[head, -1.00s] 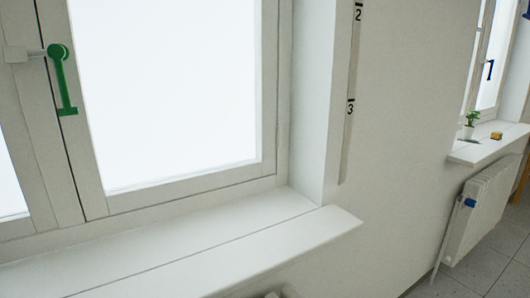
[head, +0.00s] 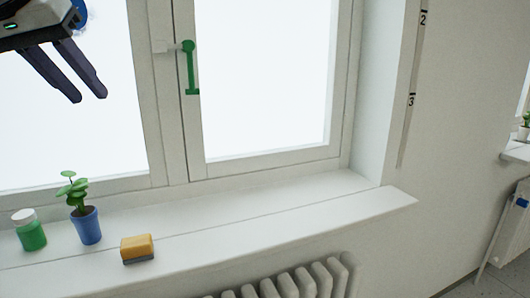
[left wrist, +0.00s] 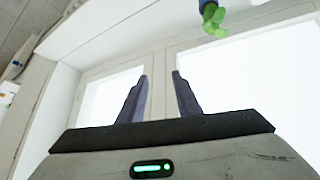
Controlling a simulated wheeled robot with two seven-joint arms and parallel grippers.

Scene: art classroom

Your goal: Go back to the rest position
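My left gripper (head: 88,98) shows at the top left of the head view, in front of the bright window. Its two dark fingers are apart with nothing between them. The left wrist view also shows the gripper (left wrist: 158,76) open and empty, with a window frame behind it. My right gripper is not in view.
A green bottle with a white cap (head: 31,232), a plant in a blue pot (head: 88,226) and a yellow sponge (head: 137,248) stand on the white windowsill (head: 290,222). A green window handle (head: 190,68) sticks out right of my gripper. A radiator (head: 290,284) is below the sill.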

